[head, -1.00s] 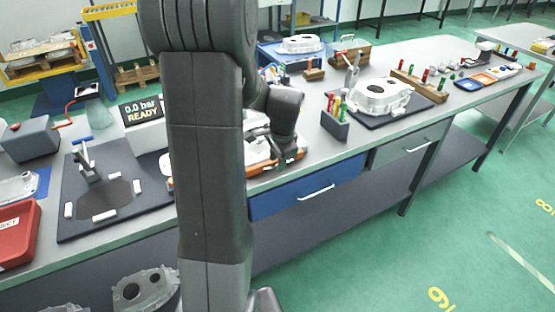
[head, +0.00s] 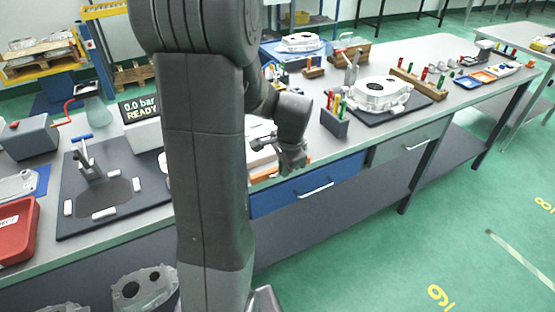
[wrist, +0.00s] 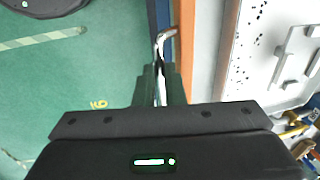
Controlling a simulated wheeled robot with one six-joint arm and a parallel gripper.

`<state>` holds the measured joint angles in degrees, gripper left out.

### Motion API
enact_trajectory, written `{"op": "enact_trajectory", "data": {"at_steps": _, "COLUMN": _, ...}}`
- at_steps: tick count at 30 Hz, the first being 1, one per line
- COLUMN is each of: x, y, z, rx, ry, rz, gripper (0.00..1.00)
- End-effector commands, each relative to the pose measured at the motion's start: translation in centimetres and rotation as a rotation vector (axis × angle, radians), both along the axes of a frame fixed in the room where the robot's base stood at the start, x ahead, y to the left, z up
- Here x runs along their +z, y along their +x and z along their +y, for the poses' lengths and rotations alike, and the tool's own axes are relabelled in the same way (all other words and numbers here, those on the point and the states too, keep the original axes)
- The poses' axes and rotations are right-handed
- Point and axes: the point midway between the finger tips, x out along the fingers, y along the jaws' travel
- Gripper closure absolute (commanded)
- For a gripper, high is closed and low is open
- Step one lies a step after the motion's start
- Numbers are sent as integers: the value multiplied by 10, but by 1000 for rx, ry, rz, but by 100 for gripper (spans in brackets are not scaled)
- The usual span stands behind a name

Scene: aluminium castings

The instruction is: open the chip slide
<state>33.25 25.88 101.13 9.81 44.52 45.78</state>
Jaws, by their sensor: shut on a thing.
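My gripper (wrist: 160,88) is shut on a pale metal bar handle (wrist: 162,42) in the wrist view. The handle stands beside a long orange edge (wrist: 183,45), which appears to be the front of the chip slide; a pale panel with dark specks (wrist: 245,45) lies behind it. In the head view my gripper (head: 291,163) is at the bench's front edge, by the orange strip (head: 262,178) and above the blue drawer. My arm hides much of the slide there. I cannot tell how far out it stands.
The blue drawer (head: 275,200) has its own handle (head: 315,191); a grey drawer (head: 395,153) is to its right. A pen-like tool holder (head: 335,124) and a casting (head: 383,93) stand on the bench to the right. The green floor (head: 400,245) in front is clear.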

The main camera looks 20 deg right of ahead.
Motion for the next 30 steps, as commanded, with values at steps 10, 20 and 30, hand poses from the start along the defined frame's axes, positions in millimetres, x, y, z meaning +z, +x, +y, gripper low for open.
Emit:
{"op": "enact_trajectory", "data": {"at_steps": 10, "x": 1, "y": -22, "z": -2, "rx": 1, "ry": -1, "rz": -1, "gripper": 100}}
{"op": "enact_trajectory", "data": {"at_steps": 20, "x": 1, "y": -21, "z": -2, "rx": 1, "ry": -1, "rz": -1, "gripper": 68}}
{"op": "enact_trajectory", "data": {"at_steps": 30, "x": 12, "y": -23, "z": -2, "rx": 0, "ry": -2, "rz": -3, "gripper": 68}}
